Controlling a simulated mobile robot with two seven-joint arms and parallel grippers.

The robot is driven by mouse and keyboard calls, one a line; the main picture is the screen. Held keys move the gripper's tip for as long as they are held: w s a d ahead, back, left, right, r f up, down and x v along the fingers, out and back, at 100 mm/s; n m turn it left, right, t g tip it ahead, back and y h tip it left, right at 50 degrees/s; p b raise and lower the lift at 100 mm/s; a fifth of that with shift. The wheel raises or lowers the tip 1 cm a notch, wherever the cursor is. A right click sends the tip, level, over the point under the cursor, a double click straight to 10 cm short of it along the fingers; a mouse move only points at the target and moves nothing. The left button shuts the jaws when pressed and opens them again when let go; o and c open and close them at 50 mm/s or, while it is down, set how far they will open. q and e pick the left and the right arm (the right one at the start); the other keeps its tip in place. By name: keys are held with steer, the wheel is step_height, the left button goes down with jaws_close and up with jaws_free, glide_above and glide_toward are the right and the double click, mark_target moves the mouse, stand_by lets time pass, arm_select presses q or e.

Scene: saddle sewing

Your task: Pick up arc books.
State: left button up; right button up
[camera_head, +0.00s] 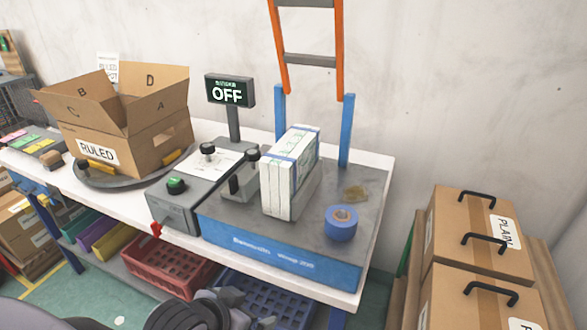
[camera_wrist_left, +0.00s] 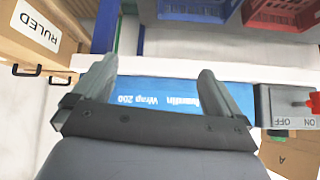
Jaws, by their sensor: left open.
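A block of white books with green print (camera_head: 288,178) stands upright on the blue-and-grey wrapping machine (camera_head: 280,256). A blue band runs over its top. I take these to be the arc books. My left gripper (camera_head: 238,308) is low at the bottom of the head view, in front of and below the bench edge, apart from the books. In the left wrist view the gripper (camera_wrist_left: 153,82) is open and empty, with the machine's blue front beyond its fingers. The books do not show there. My right gripper is not in view.
A roll of blue tape (camera_head: 341,223) sits on the machine, right of the books. An OFF display (camera_head: 230,91) stands behind. An open RULED box (camera_head: 128,130) is at left. Closed boxes (camera_head: 475,240) are stacked at right. Crates (camera_head: 170,270) fill the lower shelf.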

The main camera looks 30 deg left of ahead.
arm_select(q)
steer(key=w+r+t, duration=0.1)
steer(key=w+r, duration=0.2)
steer(key=w+a+r+t, duration=0.1)
steer(key=w+r+t, duration=0.1)
steer(key=w+r, duration=0.1)
steer(key=w+a+r+n+t, duration=0.1)
steer(key=w+r+t, duration=0.1)
steer(key=w, duration=0.3)
steer(key=shift+a+r, duration=0.15)
steer(key=shift+r, duration=0.5)
steer(key=t+y, duration=0.1)
steer(key=t, duration=0.4)
glide_toward(284, 152)
steer(key=w, duration=0.3)
steer(key=shift+w+a+f+n, duration=0.2)
steer(key=shift+f+n, duration=0.1)
steer(key=shift+f, duration=0.1)
steer(key=shift+w+a+f+p, duration=0.1)
steer(key=shift+w+p, duration=0.15)
steer(key=shift+w, duration=1.4)
steer(key=shift+w+f+p, duration=0.1)
steer(key=shift+w+p, duration=0.15)
steer(key=shift+w, duration=1.4)
jaws_close()
steer(key=shift+r, duration=0.25)
